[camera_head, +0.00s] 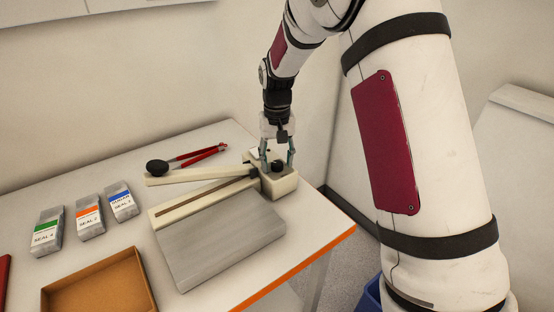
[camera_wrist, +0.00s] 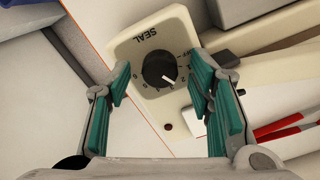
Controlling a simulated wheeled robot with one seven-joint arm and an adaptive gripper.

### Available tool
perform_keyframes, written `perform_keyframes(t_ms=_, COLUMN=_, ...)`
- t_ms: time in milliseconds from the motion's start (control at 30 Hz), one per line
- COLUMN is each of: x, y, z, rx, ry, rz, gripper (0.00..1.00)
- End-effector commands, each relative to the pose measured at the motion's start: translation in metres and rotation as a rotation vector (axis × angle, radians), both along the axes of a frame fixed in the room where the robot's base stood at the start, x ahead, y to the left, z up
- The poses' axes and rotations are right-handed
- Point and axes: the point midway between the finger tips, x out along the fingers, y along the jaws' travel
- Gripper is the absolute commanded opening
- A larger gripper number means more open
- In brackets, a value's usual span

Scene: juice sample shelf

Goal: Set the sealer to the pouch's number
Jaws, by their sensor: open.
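The cream sealer (camera_head: 190,206) lies on the table with its long arm raised slightly. Its black dial knob (camera_wrist: 159,70) sits on the end housing, marked SEAL, with small numbers around it. Three grey pouches stand at left, with green (camera_head: 47,232), orange (camera_head: 89,218) and blue (camera_head: 121,202) labels. The green one seems to read SEAL 4; the others are hard to read.
An open orange-brown tray (camera_head: 135,262) is at the table's front left. Red-handled pliers (camera_head: 203,154) lie behind the sealer arm. A grey plate (camera_head: 220,243) is in front of the sealer. The table's orange edge (camera_head: 300,267) is close on the right.

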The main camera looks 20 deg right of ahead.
Motion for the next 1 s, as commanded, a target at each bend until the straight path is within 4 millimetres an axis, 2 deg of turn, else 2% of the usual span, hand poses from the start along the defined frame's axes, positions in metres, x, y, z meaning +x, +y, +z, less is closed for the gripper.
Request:
perform_keyframes(t_ms=167, x=0.001, y=0.0, z=0.021, rx=0.0, ry=-0.005, rz=0.0, gripper=0.48)
perform_keyframes(t_ms=400, x=0.001, y=0.0, z=0.071, rx=0.0, ry=-0.006, rz=0.0, gripper=0.48)
perform_keyframes(t_ms=600, x=0.001, y=0.0, z=0.103, rx=0.0, ry=-0.004, rz=0.0, gripper=0.48)
perform_keyframes(t_ms=800, x=0.001, y=0.0, z=0.117, rx=0.0, ry=-0.002, rz=0.0, gripper=0.48)
perform_keyframes(t_ms=1000, x=0.0, y=0.0, z=0.119, rx=0.0, ry=-0.001, rz=0.0, gripper=0.48)
